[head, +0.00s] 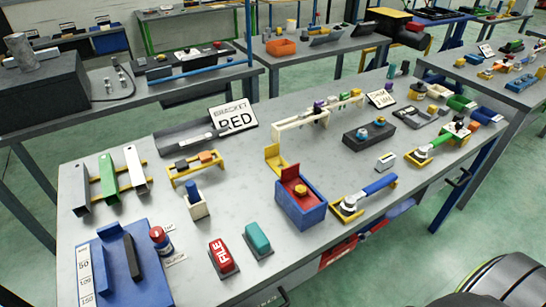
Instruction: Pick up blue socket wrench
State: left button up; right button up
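A socket wrench with a blue handle (379,185) lies on a yellow stand (336,215) at the front right part of the grey workbench (250,255). Its round silver head is at the left end and its handle points up and right. A similar tool with a green handle (442,138) lies farther back on the right. Neither of my grippers is in view.
A blue box with a red panel (301,210) stands just left of the wrench. A small pale block (385,161) sits behind it. A red block marked FILE (222,256) and a teal block (257,238) are at the front. Bare tabletop lies around them.

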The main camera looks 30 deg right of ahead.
aim_at(348, 206)
jog(key=z, duration=1.6)
